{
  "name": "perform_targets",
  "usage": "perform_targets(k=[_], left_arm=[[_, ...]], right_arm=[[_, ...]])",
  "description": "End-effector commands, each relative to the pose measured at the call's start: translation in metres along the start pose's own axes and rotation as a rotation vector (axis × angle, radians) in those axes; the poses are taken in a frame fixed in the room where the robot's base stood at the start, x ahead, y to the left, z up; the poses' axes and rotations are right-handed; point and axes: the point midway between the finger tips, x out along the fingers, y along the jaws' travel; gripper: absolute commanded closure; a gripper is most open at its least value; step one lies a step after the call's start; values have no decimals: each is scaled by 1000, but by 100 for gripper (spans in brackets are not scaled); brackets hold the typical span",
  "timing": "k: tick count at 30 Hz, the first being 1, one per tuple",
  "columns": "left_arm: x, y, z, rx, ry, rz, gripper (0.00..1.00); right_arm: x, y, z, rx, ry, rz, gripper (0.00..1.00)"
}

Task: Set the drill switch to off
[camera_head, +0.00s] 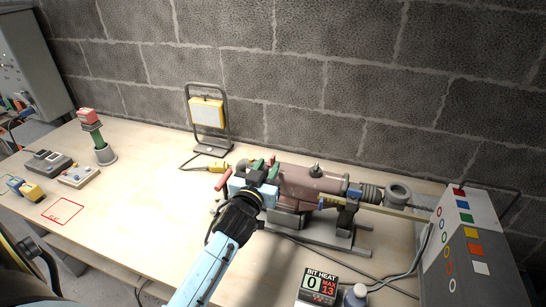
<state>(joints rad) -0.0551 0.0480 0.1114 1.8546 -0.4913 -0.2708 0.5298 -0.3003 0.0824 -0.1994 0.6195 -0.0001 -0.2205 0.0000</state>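The drill (310,184), a large reddish-brown machine, lies on its side in a grey stand (330,236) on the workbench, with its chuck end to the right. My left arm comes up from the bottom, and my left gripper (262,170) is over the rear, left end of the drill, touching it or very close. Green and dark parts show there, but the gap between the fingers is not clear. The drill switch cannot be made out; my gripper covers that end. A red handle (223,179) sticks out left of the gripper. My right gripper is not in view.
A bit heat display (318,286) reads 0, max 13, at the front. A box with coloured squares (466,240) stands at right. A yellow work lamp (207,113) stands behind. Cables cross the front right.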

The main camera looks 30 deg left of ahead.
Motion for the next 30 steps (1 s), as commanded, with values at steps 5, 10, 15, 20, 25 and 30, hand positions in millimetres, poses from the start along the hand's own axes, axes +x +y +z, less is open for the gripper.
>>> perform_targets(k=[5,10,15,20,25,30], left_arm=[[31,0,0,1,0,0,71],[47,0,1,-1,-1,0,71],[51,0,0,-1,-1,0,71],[51,0,0,0,-1,0,71],[51,0,1,0,-1,0,88],[51,0,1,0,-1,0,100]], right_arm=[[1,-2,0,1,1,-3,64],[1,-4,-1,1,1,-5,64],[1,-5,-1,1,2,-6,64],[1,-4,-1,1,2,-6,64],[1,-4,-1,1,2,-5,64],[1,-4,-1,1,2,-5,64]])
